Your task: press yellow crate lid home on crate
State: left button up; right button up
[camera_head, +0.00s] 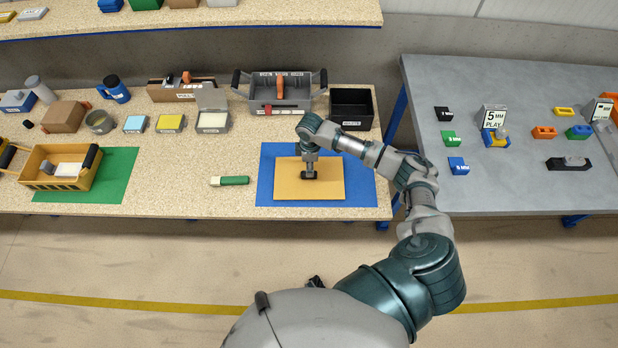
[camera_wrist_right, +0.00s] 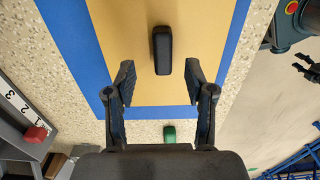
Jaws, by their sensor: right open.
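The yellow crate lid (camera_head: 325,188) is a flat tan-yellow panel with a black handle (camera_wrist_right: 162,50) at its middle. It lies on the blue mat (camera_head: 265,170) at the right end of the bench. My right gripper (camera_head: 309,170) is over the handle; in the wrist view the gripper (camera_wrist_right: 158,80) is open, and the handle shows just beyond the fingertips, not clasped. A yellow crate (camera_head: 52,183) with dark handles and pale contents stands on the green mat at the left. My left gripper (camera_wrist_right: 308,68) shows small at the right edge of the wrist view.
A green-handled tool (camera_head: 230,181) lies left of the blue mat. A grey toolbox (camera_head: 262,92) and a black bin (camera_head: 352,108) stand behind it. Several small boxes line the bench's back left. A grey table (camera_head: 500,195) with colored blocks is at the right.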

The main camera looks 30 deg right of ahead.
jog(key=shift+f, duration=0.35)
jog(key=f, duration=0.4)
jog(key=shift+s+a+f, duration=0.1)
jog(key=shift+a+f, duration=0.1)
jog(key=shift+f, duration=0.4)
jog(key=c, duration=0.9)
pick_arm(q)
jog(key=shift+w+d+r, duration=0.1)
jog(key=shift+w+r, duration=0.05)
jog(key=shift+w, duration=0.55)
pick_arm(e)
grip_shut()
